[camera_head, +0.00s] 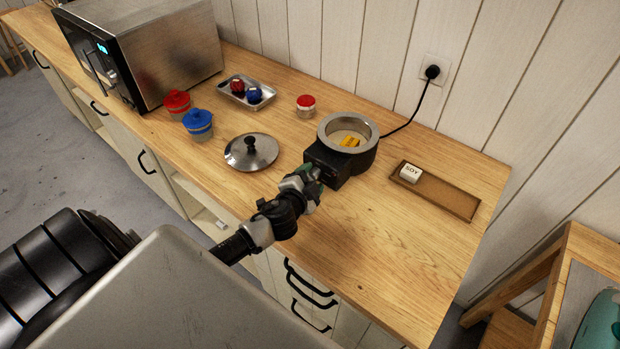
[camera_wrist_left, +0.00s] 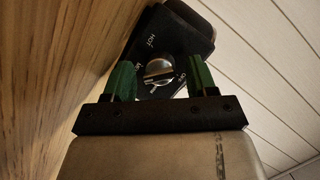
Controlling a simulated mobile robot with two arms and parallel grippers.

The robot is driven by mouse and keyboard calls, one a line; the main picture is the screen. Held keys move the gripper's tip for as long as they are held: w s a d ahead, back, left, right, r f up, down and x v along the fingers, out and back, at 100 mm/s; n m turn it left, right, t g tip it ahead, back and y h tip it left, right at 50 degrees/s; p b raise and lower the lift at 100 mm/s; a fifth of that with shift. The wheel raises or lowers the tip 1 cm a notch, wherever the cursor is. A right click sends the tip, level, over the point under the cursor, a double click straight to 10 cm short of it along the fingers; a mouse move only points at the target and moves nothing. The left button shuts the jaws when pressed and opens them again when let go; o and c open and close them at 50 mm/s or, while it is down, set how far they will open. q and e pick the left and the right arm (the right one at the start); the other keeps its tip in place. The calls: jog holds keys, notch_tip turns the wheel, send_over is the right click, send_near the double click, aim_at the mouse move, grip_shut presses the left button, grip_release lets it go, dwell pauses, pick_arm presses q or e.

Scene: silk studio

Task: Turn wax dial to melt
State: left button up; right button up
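The wax melter (camera_head: 345,145) is a dark pot with a metal rim on a black control box, standing on the wooden counter. A yellow piece (camera_head: 350,141) lies inside the pot. The silver dial (camera_wrist_left: 158,70) on the box face shows in the left wrist view, with lettering around it, including "HOT"; the rest is hard to read. My left gripper (camera_head: 315,170) is at the front of the box in the head view. In the left wrist view its green fingertips (camera_wrist_left: 159,82) are apart, one on either side of the dial, with gaps visible. My right gripper is not in view.
A metal lid (camera_head: 251,152) lies left of the melter. A wooden tray (camera_head: 440,190) holds a "SOY" block (camera_head: 411,172). A black cord (camera_head: 408,115) runs to the wall socket.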

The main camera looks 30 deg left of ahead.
pick_arm(q)
jog(key=c, duration=0.8)
jog(key=shift+f+b, duration=0.2)
jog(key=shift+b, duration=0.1)
jog(key=shift+c, duration=0.2)
jog(key=shift+r+m+y+b, duration=0.1)
jog(key=shift+m+y+b, duration=0.2)
jog(key=shift+m+b, duration=0.25)
jog(key=shift+r, duration=0.1)
jog(key=o, duration=0.9)
jog(key=shift+s, duration=0.15)
